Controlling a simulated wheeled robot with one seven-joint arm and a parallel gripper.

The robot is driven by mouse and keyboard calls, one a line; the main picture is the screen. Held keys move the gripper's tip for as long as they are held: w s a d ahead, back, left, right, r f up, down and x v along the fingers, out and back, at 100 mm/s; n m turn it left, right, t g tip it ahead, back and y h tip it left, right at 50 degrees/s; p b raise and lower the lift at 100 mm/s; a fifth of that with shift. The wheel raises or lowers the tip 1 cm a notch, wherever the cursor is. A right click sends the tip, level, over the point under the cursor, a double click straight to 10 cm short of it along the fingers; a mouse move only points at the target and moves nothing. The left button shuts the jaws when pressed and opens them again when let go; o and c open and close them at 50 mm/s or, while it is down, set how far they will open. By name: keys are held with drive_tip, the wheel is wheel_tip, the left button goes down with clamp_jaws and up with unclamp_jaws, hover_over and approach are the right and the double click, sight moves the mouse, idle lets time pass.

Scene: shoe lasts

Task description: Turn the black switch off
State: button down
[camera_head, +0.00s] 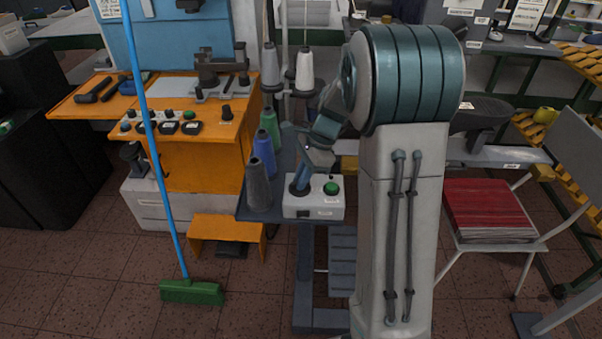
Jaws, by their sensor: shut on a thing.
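A small white control box (314,208) sits on the dark bench in the middle of the view, with a green button (331,188) on its right side. The black switch (298,190) is on the left of its top face. My gripper (302,180) reaches down from the upper right with its fingertips at the switch, shut on it. The fingers cover most of the switch, so its turned position cannot be told.
Blue (265,153) and grey (258,186) thread cones stand left of the box. An orange machine (198,155) is further left, with a blue-handled broom (192,291) before it. A chair with a red seat (488,209) stands at right.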

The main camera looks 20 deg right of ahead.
drive_tip(key=n, duration=0.2)
drive_tip(key=n+g+p, duration=0.1)
drive_tip(key=n, duration=0.1)
drive_tip(key=n+g+h+p, duration=0.1)
drive_tip(key=n, duration=0.1)
drive_tip(key=shift+w+r+n, duration=0.2)
drive_tip(key=shift+w+n, duration=0.05)
drive_tip(key=shift+n, duration=0.05)
drive_tip(key=n+g+h+p, duration=0.1)
drive_tip(key=n, duration=0.2)
drive_tip(key=n+h, duration=0.1)
drive_tip(key=n, duration=0.2)
drive_tip(key=shift+w+a+n+g+p, duration=0.2)
drive_tip(key=shift+n+g+p, duration=0.1)
drive_tip(key=shift+g+p, duration=0.1)
drive_tip(key=c, duration=1.5)
unclamp_jaws()
drive_tip(key=shift+s+f, duration=0.1)
drive_tip(key=shift+f, duration=0.05)
drive_tip(key=v, duration=1.4)
drive_tip(key=shift+a+b, duration=0.2)
drive_tip(key=shift+b, duration=0.1)
